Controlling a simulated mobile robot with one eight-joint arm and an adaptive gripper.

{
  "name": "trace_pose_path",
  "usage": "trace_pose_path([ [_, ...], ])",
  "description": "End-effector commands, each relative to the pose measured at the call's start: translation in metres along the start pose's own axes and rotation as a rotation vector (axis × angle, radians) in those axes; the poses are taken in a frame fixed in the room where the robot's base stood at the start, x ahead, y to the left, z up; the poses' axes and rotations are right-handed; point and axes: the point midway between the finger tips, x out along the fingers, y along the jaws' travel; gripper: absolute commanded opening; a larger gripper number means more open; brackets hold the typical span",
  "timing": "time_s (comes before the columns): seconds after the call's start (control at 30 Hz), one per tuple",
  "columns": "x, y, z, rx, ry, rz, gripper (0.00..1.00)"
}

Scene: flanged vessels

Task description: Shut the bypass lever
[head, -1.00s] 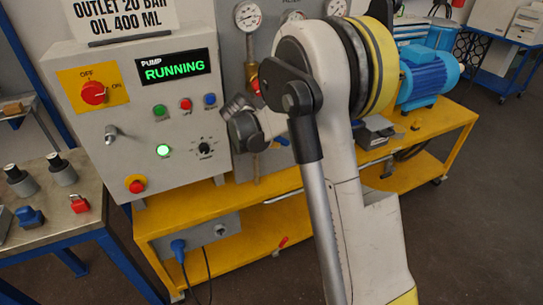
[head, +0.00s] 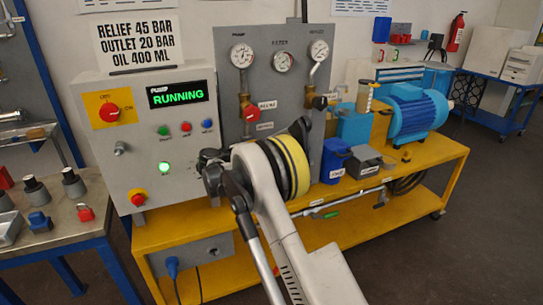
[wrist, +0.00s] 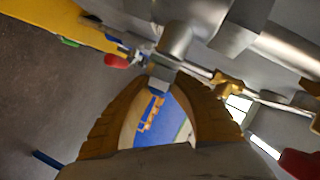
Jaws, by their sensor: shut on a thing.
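My gripper (wrist: 160,82) shows in the wrist view with its two brown fingers bowed around a gap and their tips closed on a small grey-blue piece (wrist: 161,77). This piece lies in front of a grey metal cylinder on a pipe. I cannot tell for sure that it is the bypass lever. In the head view my arm hides the gripper and what it holds. A red valve handle (head: 252,113) sits on the grey panel (head: 229,50), and a black handle (head: 320,102) is on the pipe to its right. No label reads clearly as bypass.
The control box (head: 150,150) reads RUNNING. The yellow bench (head: 430,165) carries a blue motor (head: 417,113) and a blue container (head: 335,160). In the wrist view a red handle (wrist: 116,61) and a brass fitting (wrist: 228,82) lie close to the fingers. Floor at right is clear.

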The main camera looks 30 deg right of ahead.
Motion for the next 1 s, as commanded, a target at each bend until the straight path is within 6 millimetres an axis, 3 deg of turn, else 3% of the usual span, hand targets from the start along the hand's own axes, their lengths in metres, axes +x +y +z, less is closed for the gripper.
trace_pose_path([
  [0.5, 0.001, -0.004, 0.0, -0.006, 0.008, -0.018, 0.0],
  [0.53, 0.001, -0.004, 0.0, -0.006, 0.008, -0.018, 0.28],
  [0.6, 0.001, -0.004, 0.0, -0.006, 0.008, -0.017, 0.45],
  [1.0, -0.009, -0.003, 0.001, -0.005, 0.007, -0.015, 0.45],
])
